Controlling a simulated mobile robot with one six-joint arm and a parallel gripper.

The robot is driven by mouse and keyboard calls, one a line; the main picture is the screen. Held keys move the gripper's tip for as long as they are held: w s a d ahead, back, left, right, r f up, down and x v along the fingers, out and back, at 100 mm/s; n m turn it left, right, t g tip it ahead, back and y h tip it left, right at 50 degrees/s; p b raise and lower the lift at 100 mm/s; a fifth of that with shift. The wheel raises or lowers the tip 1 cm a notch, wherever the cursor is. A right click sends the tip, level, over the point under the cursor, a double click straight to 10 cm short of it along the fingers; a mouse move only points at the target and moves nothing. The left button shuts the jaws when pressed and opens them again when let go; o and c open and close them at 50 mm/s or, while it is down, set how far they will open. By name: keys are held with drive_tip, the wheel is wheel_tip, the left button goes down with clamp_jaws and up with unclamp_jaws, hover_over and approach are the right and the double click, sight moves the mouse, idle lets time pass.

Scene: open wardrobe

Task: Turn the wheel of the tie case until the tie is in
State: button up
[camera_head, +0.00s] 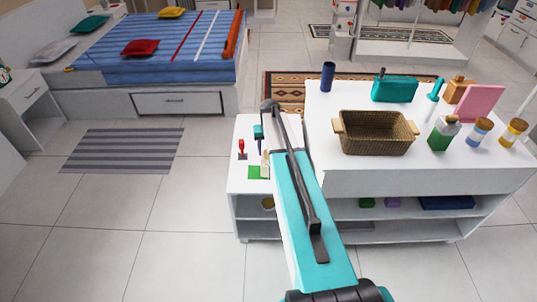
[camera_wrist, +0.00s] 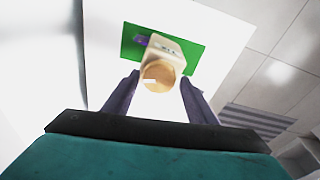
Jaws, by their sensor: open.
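The tie case is a cream block (camera_wrist: 168,48) with a round tan wheel (camera_wrist: 157,76) on the side facing my wrist camera. It sits on a green mat (camera_wrist: 205,52); a small purple piece (camera_wrist: 141,40), perhaps the tie, shows at its left edge. My gripper (camera_wrist: 160,82) is open, with one dark finger on each side of the wheel; I cannot tell whether they touch it. In the head view my gripper (camera_head: 260,150) points down just above the small cream case (camera_head: 265,162) and the green mat (camera_head: 258,173) on the lower white top.
A red-handled item (camera_head: 241,149) stands left of the case. The higher white counter (camera_head: 400,178) to the right carries a wicker basket (camera_head: 375,140), a dark blue cup (camera_head: 328,76), a teal bag (camera_head: 395,89) and several bottles. Open floor lies to the left.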

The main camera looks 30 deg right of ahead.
drive_tip(key=shift+n+y, duration=0.4)
drive_tip(key=shift+n, duration=1.8)
drive_tip(key=c, duration=0.8)
